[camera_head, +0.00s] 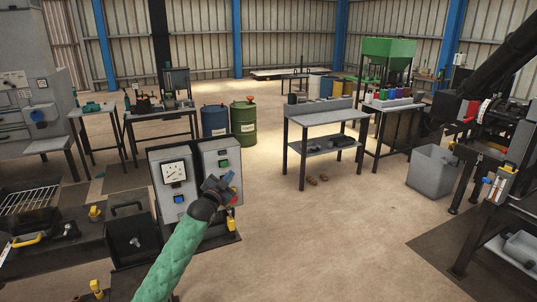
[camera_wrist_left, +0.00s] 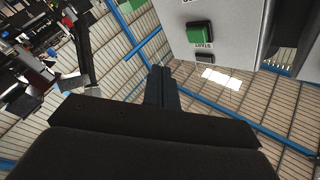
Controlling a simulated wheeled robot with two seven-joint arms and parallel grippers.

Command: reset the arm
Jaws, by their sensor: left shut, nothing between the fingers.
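My left arm, in a green sleeve, reaches up from the bottom of the head view. My left gripper (camera_head: 222,187) is in front of the right-hand grey control box (camera_head: 207,150), below its green button (camera_head: 223,163). In the left wrist view the gripper's fingers (camera_wrist_left: 161,82) are together, with nothing between them. That view also shows the green button (camera_wrist_left: 199,33), labelled START, on the grey panel (camera_wrist_left: 236,20) above and right of the fingertips. I cannot tell whether the gripper touches the box. My right gripper is not in view.
A grey workbench (camera_head: 326,116), a grey bin (camera_head: 431,170) and dark machinery (camera_head: 500,185) stand to the right. The floor (camera_head: 330,235) between is mostly clear.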

